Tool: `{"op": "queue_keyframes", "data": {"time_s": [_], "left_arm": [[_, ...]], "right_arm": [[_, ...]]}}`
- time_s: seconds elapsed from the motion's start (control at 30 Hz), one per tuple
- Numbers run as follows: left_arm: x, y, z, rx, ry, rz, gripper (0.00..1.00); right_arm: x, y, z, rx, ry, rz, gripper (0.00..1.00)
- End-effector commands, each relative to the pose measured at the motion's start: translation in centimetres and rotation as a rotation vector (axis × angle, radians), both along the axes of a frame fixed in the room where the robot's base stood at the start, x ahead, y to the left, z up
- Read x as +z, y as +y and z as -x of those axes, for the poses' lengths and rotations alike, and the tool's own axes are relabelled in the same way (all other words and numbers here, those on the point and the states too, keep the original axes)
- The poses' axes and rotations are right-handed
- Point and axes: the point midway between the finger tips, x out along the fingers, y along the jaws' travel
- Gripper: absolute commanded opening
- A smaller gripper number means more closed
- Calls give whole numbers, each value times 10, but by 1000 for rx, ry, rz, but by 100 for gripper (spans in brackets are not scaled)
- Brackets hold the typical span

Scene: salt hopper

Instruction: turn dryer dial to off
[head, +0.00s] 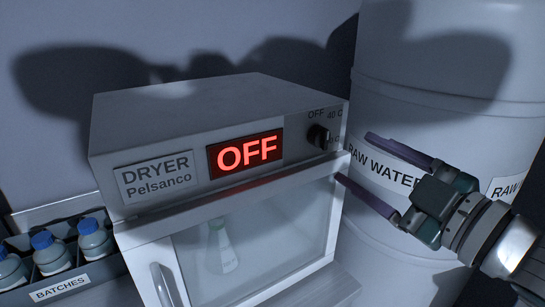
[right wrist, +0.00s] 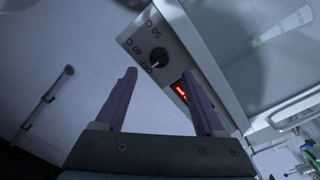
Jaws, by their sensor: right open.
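The dryer (head: 215,110) is a grey box with a glass door below its panel. Its lit red display (head: 246,154) reads OFF. The black dial (head: 318,136) sits at the right end of the panel, with OFF and 40 C printed above it. In the right wrist view the dial (right wrist: 159,60) shows beyond the fingers, beside its temperature marks. My right gripper (head: 353,157) is open and empty, to the right of the dial and apart from it. Its two fingers also show in the right wrist view (right wrist: 160,100). My left gripper is out of view.
A flask (head: 221,248) is behind the dryer's glass door. A BATCHES rack (head: 75,284) with several blue-capped bottles is at the lower left. The dryer's top is clear.

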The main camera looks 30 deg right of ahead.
Motion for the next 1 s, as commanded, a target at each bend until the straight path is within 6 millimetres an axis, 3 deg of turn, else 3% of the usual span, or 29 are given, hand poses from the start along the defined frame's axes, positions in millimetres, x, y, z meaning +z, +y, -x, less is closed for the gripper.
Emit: {"op": "queue_keyframes", "data": {"time_s": [0.1, 0.3, 0.83, 1.0], "left_arm": [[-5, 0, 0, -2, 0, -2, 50], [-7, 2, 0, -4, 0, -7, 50], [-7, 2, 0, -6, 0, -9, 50], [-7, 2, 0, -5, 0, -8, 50]], "right_arm": [[-3, -1, 18, 0, 3, 0, 71], [-1, -1, 31, 1, -1, -1, 71], [0, -2, 31, -3, 2, -3, 71], [-9, -6, 29, -94, 81, -71, 71]]}}
